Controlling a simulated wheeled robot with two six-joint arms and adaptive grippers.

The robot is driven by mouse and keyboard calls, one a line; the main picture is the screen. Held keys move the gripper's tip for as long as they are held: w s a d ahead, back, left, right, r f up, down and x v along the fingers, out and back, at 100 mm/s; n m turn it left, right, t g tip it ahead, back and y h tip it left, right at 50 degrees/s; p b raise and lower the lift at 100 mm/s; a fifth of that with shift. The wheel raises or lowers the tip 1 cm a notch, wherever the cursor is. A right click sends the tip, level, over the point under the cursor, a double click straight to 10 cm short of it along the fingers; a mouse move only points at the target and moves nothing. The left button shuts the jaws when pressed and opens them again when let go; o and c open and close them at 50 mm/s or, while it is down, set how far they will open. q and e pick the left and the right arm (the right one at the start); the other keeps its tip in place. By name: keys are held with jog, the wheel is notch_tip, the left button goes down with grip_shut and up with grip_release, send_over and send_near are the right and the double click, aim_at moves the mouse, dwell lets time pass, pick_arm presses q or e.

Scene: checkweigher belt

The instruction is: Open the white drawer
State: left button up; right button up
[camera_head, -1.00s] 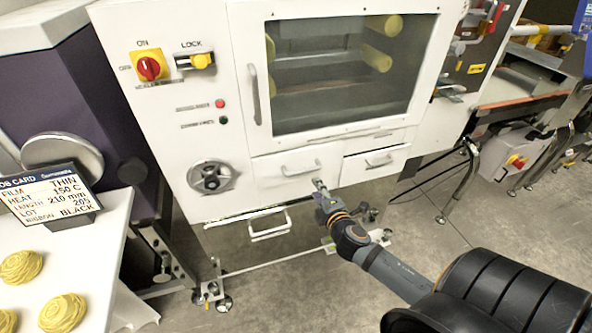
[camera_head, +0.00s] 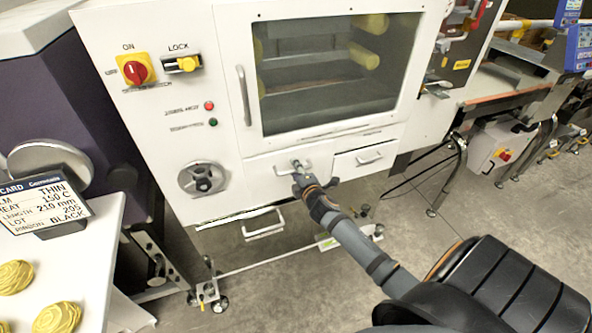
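The white machine has two white drawer fronts side by side below its window. The left one is a wide white drawer (camera_head: 262,178) with a bar handle (camera_head: 284,171); it looks closed. The smaller right drawer (camera_head: 349,169) has its own handle (camera_head: 371,158) and also looks closed. My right gripper (camera_head: 298,167) is at the right part of the wide drawer's handle and covers some of it. Its fingers are too small and hidden to tell whether they grip the handle. My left gripper is out of view.
A lower handle (camera_head: 263,235) hangs under the cabinet's bottom edge. A round knob (camera_head: 202,179), a red switch (camera_head: 137,71) and a yellow lock switch (camera_head: 186,64) sit left of the drawers. A table with yellow coils (camera_head: 58,318) stands at left. Floor before the machine is mostly clear.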

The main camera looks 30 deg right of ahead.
grip_shut()
